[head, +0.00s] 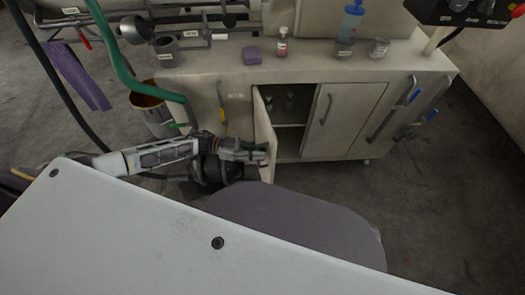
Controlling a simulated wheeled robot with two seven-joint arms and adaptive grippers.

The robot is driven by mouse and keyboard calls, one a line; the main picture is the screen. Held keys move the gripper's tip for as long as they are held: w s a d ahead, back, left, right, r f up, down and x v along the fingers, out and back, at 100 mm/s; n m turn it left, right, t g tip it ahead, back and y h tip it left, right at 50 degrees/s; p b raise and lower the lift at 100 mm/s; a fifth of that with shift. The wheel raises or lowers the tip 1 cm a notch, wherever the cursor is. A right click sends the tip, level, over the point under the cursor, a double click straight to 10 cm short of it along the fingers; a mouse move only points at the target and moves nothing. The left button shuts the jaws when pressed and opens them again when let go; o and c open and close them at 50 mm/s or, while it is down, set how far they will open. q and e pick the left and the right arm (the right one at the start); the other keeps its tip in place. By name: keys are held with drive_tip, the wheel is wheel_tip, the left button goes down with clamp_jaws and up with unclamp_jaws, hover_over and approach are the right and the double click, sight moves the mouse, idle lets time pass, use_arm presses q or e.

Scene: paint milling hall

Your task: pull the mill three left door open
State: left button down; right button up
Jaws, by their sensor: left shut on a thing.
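The mill cabinet (225,73) stands ahead in the head view. Its left door (263,122) is swung partly open towards me and shows nearly edge-on. Behind it the dark inside (292,122) shows, with a shelf and a few small jars. My left gripper (262,152) is at the left door's outer side, low down, shut on its handle, which is mostly hidden by the fingers. The right door (345,119) beside the opening is closed, with a bar handle (324,108). My right gripper is not in view.
A bucket (152,115) with a green hose hangs or stands left of the cabinet. Blue-gripped bars (407,97) stick out at the right. Floor before the right door is clear.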

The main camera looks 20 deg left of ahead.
use_arm(q)
drive_tip(key=shift+a, duration=0.15)
drive_tip(key=c, duration=1.8)
unclamp_jaws()
drive_tip(key=a, duration=0.4)
drive_tip(key=s+a, duration=0.1)
drive_tip(key=a, duration=0.7)
drive_tip(key=shift+s, duration=0.25)
